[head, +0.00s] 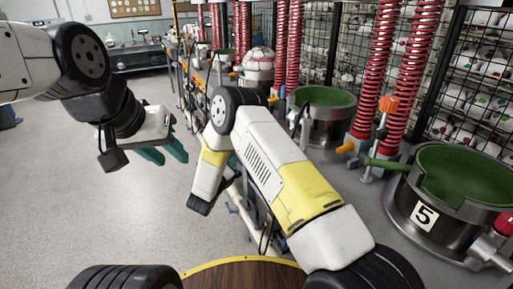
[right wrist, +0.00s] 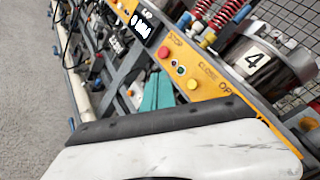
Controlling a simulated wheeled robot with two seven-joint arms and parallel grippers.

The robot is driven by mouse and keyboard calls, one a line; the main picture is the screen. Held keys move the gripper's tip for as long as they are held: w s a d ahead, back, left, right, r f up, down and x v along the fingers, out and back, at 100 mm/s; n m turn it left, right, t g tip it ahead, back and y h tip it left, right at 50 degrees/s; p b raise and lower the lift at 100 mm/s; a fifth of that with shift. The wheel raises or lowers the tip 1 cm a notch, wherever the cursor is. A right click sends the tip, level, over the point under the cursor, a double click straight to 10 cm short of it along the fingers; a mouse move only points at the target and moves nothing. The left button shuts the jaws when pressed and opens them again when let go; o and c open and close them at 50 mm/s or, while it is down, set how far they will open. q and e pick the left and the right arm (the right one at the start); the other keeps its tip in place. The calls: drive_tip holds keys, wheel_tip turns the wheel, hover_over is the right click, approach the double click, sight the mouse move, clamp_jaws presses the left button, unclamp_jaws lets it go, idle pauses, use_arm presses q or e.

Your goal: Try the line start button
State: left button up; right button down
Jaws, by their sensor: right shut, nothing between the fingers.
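In the right wrist view an orange control panel (right wrist: 205,85) carries labels that read STOP, CLOSE and a cut-off OP. I cannot tell which is the line start button. My right gripper (right wrist: 157,93) is shut and empty, its teal fingers just left of these buttons in the picture; contact cannot be told. In the head view my right arm hides its fingers. My left gripper (head: 164,152) is open and empty over the floor, away from the panel.
A steel press drum marked 5 (head: 424,215) stands at right and another marked 4 (right wrist: 262,58) is beyond the panel. Red springs (head: 405,75) rise behind. A round wooden top (head: 245,275) is at the bottom. The grey floor (head: 80,200) at left is clear.

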drive_tip(key=w+d, duration=0.3)
drive_tip(key=d, duration=0.4)
drive_tip(key=shift+d, duration=0.15)
idle(1.9)
drive_tip(key=shift+w+d, duration=0.1)
drive_tip(key=shift+d, duration=0.2)
drive_tip(key=shift+w+d, duration=0.2)
drive_tip(key=shift+d, duration=0.3)
idle(0.6)
drive_tip(key=shift+a, duration=0.2)
drive_tip(key=shift+s+a, duration=0.35)
drive_tip(key=shift+a, duration=0.3)
drive_tip(key=shift+a, duration=0.15)
drive_tip(key=a, duration=0.1)
drive_tip(key=s+a, duration=0.1)
drive_tip(key=a, duration=0.1)
drive_tip(key=s+a, duration=0.1)
drive_tip(key=shift+a, duration=0.15)
idle(0.3)
